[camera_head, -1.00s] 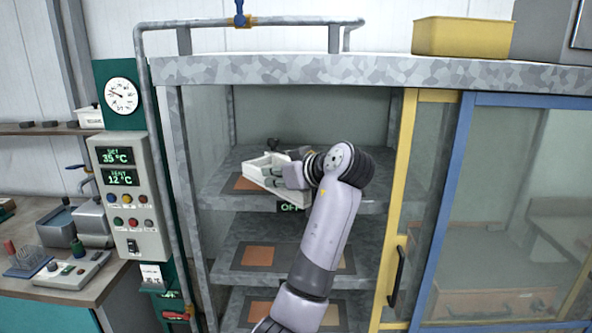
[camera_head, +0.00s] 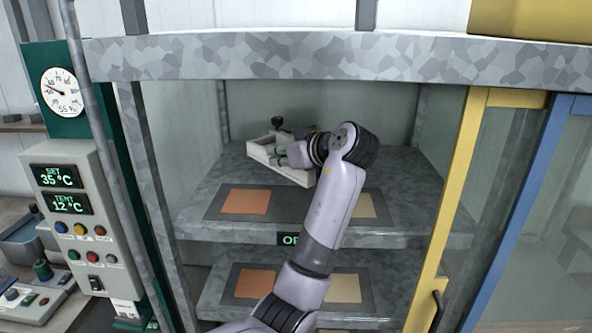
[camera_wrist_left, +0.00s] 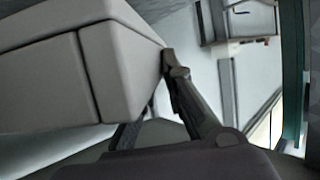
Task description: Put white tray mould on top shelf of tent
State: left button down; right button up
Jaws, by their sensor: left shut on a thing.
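The white tray mould (camera_head: 270,149) is inside the tent at its top shelf (camera_head: 215,182), toward the back left. It looks like a pale open box with dividers. My left gripper (camera_head: 300,153) is shut on its right side, partly hidden behind my own wrist. I cannot tell whether the mould touches the shelf. In the left wrist view the mould (camera_wrist_left: 70,70) fills the upper left, close against the gripper fingers (camera_wrist_left: 185,100). My right gripper is not in view.
The top shelf has an orange pad (camera_head: 246,201) and a beige pad (camera_head: 364,206) at its front. A lower shelf with similar pads is below. The tent's top beam (camera_head: 300,55) runs above my arm. A yellow-framed door (camera_head: 455,190) stands at right, a control box (camera_head: 72,205) at left.

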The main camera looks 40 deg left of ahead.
aim_at(278, 168)
pick_arm(q)
jog(key=f, duration=0.1)
jog(key=f+p, duration=0.1)
jog(key=f, duration=0.1)
jog(key=shift+s+d+f+p, duration=0.1)
jog(key=shift+s+f+p, duration=0.1)
jog(key=shift+p, duration=0.1)
jog(key=shift+f, duration=0.6)
jog(key=shift+f+p, duration=0.35)
notch_tip(278, 168, down, 3)
jog(key=shift+w+p, duration=0.1)
jog(key=shift+p, duration=0.6)
jog(key=shift+f, duration=0.25)
jog(key=c, duration=2.1)
grip_release()
jog(key=shift+f, duration=0.3)
jog(key=o, duration=0.4)
jog(key=shift+r, duration=0.1)
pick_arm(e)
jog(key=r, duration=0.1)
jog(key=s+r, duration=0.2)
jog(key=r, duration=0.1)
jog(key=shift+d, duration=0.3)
